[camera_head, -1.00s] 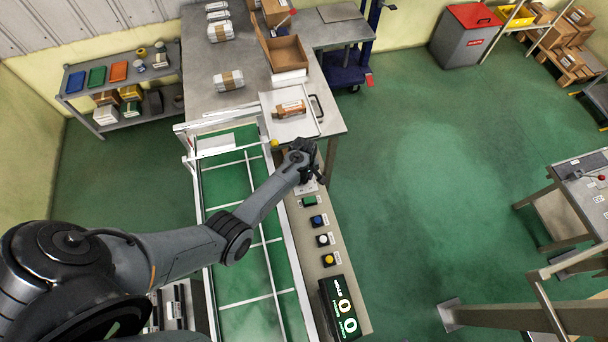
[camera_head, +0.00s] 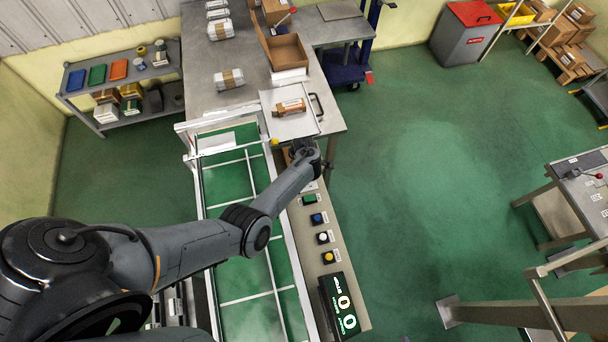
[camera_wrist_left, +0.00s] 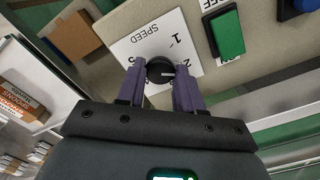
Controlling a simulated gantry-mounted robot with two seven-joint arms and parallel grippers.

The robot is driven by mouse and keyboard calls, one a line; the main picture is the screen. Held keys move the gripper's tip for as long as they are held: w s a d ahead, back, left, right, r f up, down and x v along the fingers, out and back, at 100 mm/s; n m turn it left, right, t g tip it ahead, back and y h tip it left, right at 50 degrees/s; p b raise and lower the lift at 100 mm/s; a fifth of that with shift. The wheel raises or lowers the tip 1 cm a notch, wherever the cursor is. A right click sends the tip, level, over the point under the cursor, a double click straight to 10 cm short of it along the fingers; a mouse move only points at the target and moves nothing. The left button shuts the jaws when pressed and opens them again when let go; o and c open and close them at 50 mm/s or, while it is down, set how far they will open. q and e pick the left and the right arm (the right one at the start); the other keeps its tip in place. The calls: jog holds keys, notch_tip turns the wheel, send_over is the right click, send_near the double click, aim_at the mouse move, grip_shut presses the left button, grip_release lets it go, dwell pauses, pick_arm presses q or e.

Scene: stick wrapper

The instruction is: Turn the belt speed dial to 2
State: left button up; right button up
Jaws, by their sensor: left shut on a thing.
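The belt speed dial (camera_wrist_left: 160,69) is a round black knob with a white pointer line, on a white plate (camera_wrist_left: 147,44) marked SPEED. In the left wrist view the pointer line points right. The figure 1 shows above right of the knob and a 2 lies to its right, partly hidden by a finger. My left gripper (camera_wrist_left: 158,82) is shut on the knob, one purple finger on each side. In the head view my left gripper (camera_head: 304,157) is at the far end of the control panel and hides the dial. My right gripper is not in view.
A green button (camera_wrist_left: 227,33) sits close beside the plate. Blue (camera_head: 317,219), white (camera_head: 323,238) and yellow (camera_head: 328,257) buttons follow along the panel, then a counter display (camera_head: 343,307) reading 0 and 0. The green belt (camera_head: 228,185) runs alongside. A tray (camera_head: 290,126) holds a packet beyond the gripper.

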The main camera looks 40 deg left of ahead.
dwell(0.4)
pick_arm(q)
jog(key=o, duration=1)
jog(key=shift+o, duration=0.2)
notch_tip(320, 180, up, 11)
jog(key=p, duration=0.3)
jog(key=shift+f, duration=0.15)
